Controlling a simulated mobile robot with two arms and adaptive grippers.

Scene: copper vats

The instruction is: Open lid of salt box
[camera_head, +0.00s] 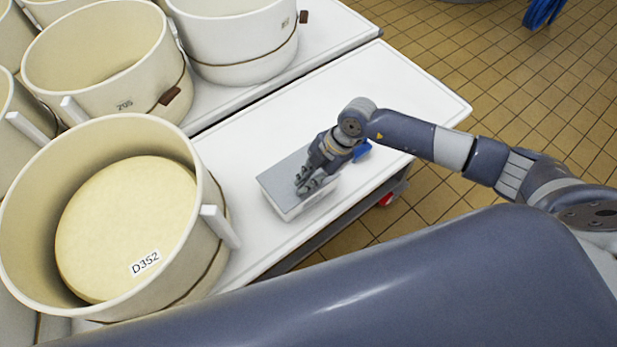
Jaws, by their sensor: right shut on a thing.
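The salt box (297,211) stands on the white table in the middle of the view, a small pale box. Its flat grey lid (281,178) covers the top and looks closed or nearly so. My right gripper (306,186) comes in from the upper right and is over the lid, near its front right part. Its fingers are shut on the lid, though the exact grip point is small and partly hidden by the gripper itself. My left gripper is out of view.
The white table (412,98) has free room behind and right of the box. A blue object (362,151) is by the box's far right corner, partly behind my wrist. A large cream tub with a cheese wheel (125,225) stands left. More tubs (95,60) stand behind.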

